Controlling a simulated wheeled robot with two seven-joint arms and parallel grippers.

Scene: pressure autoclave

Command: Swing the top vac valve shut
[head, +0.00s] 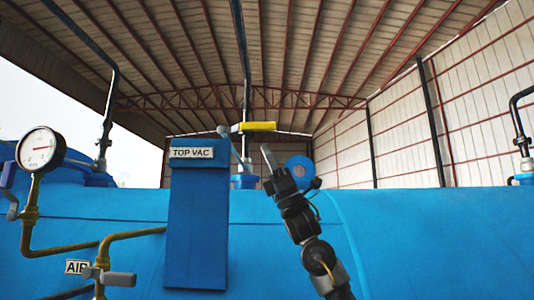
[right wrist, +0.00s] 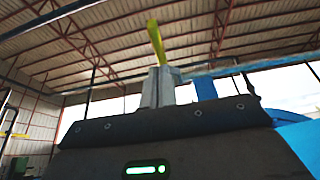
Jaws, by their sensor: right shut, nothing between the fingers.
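The top vac valve has a yellow lever handle (head: 258,126) that lies roughly level, pointing right from the valve above the blue box with the TOP VAC label (head: 192,152). My right gripper (head: 266,152) is just below the yellow handle in the head view, fingers pointing up, shut and empty. In the right wrist view the yellow handle (right wrist: 156,42) rises beyond the shut fingertips (right wrist: 160,72). Whether they touch it I cannot tell. My left gripper is not in view.
A large blue vessel (head: 400,235) fills the lower view. A pressure gauge (head: 41,149) and brass pipes (head: 60,249) stand at the left, near an AIR label (head: 76,267). A thin upright pipe (head: 244,60) rises behind the valve. The space right of my right gripper is open.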

